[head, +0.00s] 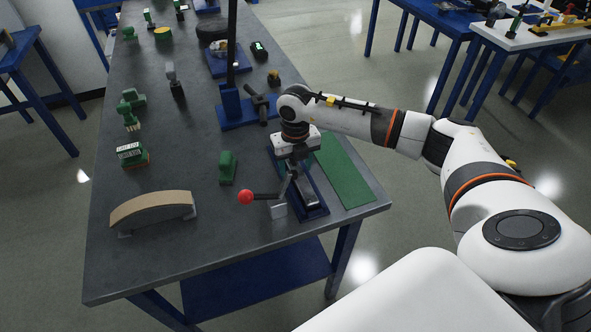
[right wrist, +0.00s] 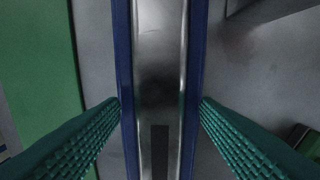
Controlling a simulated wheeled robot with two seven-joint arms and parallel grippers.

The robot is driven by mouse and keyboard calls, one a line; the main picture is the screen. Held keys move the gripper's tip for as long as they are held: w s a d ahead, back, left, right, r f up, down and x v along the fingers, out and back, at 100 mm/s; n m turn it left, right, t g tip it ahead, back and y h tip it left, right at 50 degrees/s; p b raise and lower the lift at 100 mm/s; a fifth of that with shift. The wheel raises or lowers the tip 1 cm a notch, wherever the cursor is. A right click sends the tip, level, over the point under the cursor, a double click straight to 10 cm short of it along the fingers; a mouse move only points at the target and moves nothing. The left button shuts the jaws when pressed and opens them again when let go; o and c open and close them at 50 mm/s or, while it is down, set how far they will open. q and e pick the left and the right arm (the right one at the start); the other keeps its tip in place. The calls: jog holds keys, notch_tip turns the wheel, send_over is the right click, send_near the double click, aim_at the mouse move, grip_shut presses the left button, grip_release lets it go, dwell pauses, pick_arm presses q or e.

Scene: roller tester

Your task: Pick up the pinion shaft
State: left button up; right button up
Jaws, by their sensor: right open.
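My right gripper (head: 293,168) points down over a blue-based fixture (head: 313,207) near the front right of the grey table. In the right wrist view its green ribbed fingers (right wrist: 161,101) are spread apart, one on each side of the fixture. Between them runs a shiny metal channel with blue edges (right wrist: 122,70) and a dark slot at the bottom. Nothing is gripped. I cannot pick out a pinion shaft with certainty; the gripper hides part of the fixture in the head view. My left gripper is not in view.
A lever with a red ball (head: 246,197) sticks out left of the fixture. A green mat (head: 343,170) lies to its right. A curved wooden-topped piece (head: 152,207), a green block (head: 228,167) and a blue stand with a black post (head: 232,104) are nearby.

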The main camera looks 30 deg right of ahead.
jog(key=shift+c, duration=0.4)
grip_shut()
jog(key=shift+r, duration=0.1)
jog(key=shift+w, duration=0.1)
